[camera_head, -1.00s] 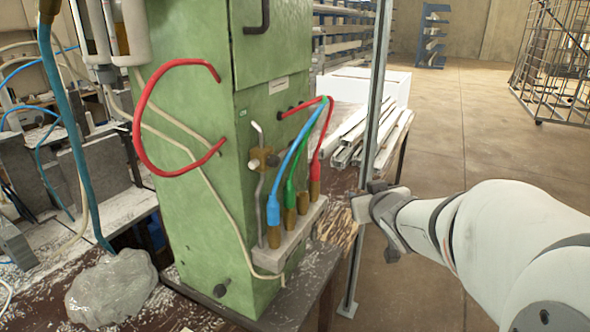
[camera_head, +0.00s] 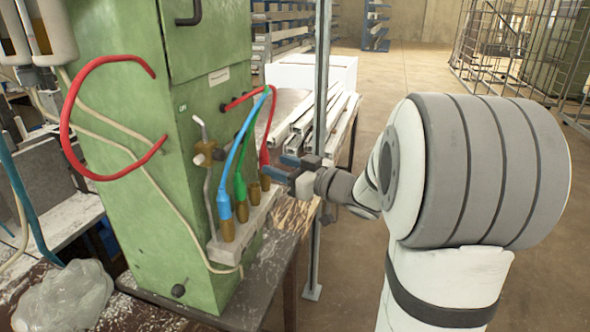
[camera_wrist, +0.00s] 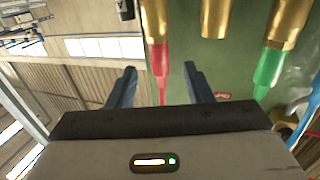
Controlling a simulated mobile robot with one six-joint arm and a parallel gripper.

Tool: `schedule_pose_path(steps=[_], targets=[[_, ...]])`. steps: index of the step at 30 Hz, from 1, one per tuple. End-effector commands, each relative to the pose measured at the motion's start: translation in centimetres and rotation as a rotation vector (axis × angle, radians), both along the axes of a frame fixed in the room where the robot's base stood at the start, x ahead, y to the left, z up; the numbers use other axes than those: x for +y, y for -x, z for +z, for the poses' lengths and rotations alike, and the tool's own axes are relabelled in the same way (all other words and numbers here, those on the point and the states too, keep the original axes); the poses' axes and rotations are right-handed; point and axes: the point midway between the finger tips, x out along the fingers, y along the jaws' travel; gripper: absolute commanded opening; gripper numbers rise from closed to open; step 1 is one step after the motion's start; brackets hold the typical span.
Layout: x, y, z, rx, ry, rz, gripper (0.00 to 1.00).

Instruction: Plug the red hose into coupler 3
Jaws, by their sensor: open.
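The red hose (camera_head: 264,158) has its red end fitting on the rightmost brass coupler (camera_head: 265,182) of the row on the green machine. It also shows in the wrist view (camera_wrist: 160,60), lined up between my fingers. My gripper (camera_head: 282,168) is open and empty, just right of the red fitting in the head view. In the wrist view my gripper (camera_wrist: 160,85) has a finger on each side of the red fitting; contact is not visible. The neighbouring brass coupler (camera_wrist: 214,18) has no hose. No coupler numbers are readable.
The green hose (camera_head: 240,187) and blue hose (camera_head: 225,208) sit on the other couplers, close together. A grey upright post (camera_head: 322,90) stands behind my gripper. A red loop (camera_head: 66,115) sticks out of the machine's left side. Open floor lies to the right.

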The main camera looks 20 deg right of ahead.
Motion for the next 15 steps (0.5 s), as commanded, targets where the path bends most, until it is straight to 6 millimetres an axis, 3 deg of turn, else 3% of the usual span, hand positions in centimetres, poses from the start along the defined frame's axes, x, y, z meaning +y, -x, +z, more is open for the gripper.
schedule_pose_path(steps=[6, 15], targets=[[1.5, -2.1, 0.0, 0.001, -0.001, 0.000, 0.46], [1.8, -2.5, 0.0, -0.001, 0.001, -0.003, 0.46]])
